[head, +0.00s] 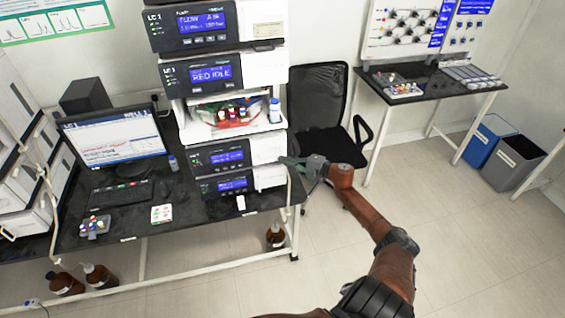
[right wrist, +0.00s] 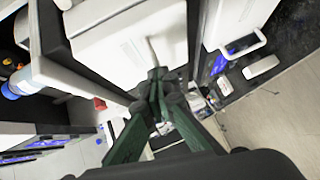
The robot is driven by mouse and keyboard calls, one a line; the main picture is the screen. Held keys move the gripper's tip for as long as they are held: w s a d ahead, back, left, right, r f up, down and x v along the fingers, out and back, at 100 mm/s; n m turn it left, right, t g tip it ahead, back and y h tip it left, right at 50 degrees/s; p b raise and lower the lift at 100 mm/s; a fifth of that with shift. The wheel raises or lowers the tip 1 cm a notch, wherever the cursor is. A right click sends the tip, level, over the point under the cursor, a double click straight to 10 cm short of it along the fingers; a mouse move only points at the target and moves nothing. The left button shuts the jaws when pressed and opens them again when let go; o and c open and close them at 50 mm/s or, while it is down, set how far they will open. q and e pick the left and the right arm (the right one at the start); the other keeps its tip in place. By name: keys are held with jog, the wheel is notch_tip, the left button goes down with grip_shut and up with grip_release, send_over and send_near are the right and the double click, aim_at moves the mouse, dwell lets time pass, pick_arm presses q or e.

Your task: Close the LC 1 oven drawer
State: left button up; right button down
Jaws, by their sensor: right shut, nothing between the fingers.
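The LC 1 stack (head: 216,72) stands on the black bench in the head view, with dark fronts, blue displays and white side parts. I cannot make out which part is the oven drawer or how far it is open. My right gripper (head: 288,161) is at the right side of the lower modules (head: 222,155), shut and empty. In the right wrist view its green fingers (right wrist: 158,76) meet near a white housing (right wrist: 120,40) and a thin pale bar (right wrist: 152,48). Whether they touch it cannot be told. My left gripper is not in view.
An open bay (head: 230,128) with coloured-cap bottles is mid-stack. A monitor (head: 112,138), a keyboard (head: 122,194) and vial racks (head: 94,227) are on the bench to the left. A black chair (head: 322,105) stands behind my right gripper.

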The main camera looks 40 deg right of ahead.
jog(key=shift+w+d+r, duration=0.1)
jog(key=shift+d+r, duration=0.05)
jog(key=shift+r, duration=0.2)
jog(key=s+r+p, duration=0.1)
jog(key=s+p, duration=0.1)
jog(key=s, duration=1.1)
jog(key=shift+d+r, duration=0.3)
